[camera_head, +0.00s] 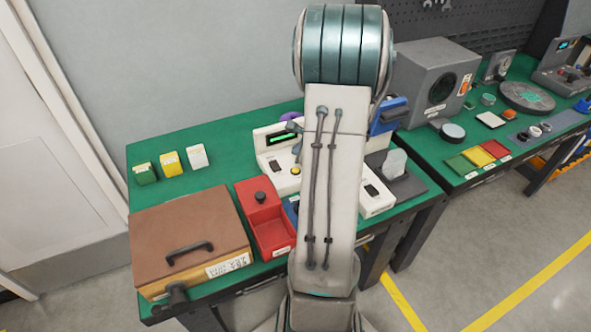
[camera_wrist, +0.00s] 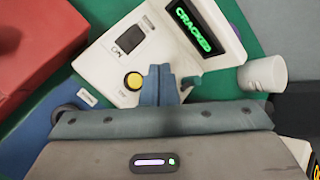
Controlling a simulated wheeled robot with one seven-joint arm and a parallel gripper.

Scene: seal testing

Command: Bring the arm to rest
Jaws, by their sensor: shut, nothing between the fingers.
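My arm stands in the middle of the head view and hides my gripper there. In the wrist view my gripper (camera_wrist: 165,84) is shut and empty, with its fingertips over a white tester (camera_wrist: 105,62). A yellow button (camera_wrist: 133,81) on the tester shows just left of the fingertips; I cannot tell whether they touch the tester. The tester's display (camera_wrist: 193,30) reads "CRACKED" in green. The tester also shows in the head view (camera_head: 268,152), partly behind my arm.
A red box (camera_head: 262,208) with a black knob and a brown lidded case (camera_head: 190,225) stand left of my arm on the green bench (camera_head: 150,157). A pale cup (camera_wrist: 262,74) is right of the tester. A grey machine (camera_head: 428,80) stands at the right. Bare floor lies at front right.

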